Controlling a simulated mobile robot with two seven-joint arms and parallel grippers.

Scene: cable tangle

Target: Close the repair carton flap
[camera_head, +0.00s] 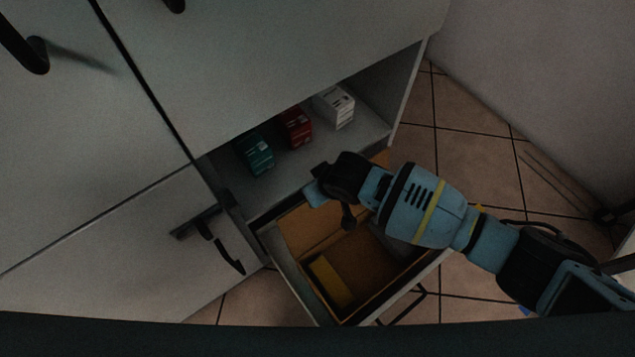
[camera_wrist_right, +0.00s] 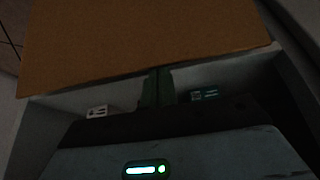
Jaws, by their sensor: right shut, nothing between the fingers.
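The brown cardboard carton (camera_head: 350,262) sits open in a pulled-out drawer, and I look down into it in the head view. A long yellow object (camera_head: 330,280) lies inside. A brown cardboard panel (camera_wrist_right: 145,40), which looks like the flap, fills the top of the right wrist view. A bit of brown cardboard (camera_head: 381,158) also shows behind my right arm. My right gripper (camera_wrist_right: 157,88) is shut and empty, its fingers at the panel's lower edge; I cannot tell whether they touch. In the head view the right hand is over the carton's far side, hiding part of it. My left gripper is out of view.
A teal box (camera_head: 257,155), a red box (camera_head: 296,128) and a white box (camera_head: 335,107) stand on the shelf (camera_head: 362,132) behind the drawer. Cabinet doors with dark handles (camera_head: 225,250) are at left. Tiled floor (camera_head: 470,140) is open at right, beside a wall (camera_head: 560,60).

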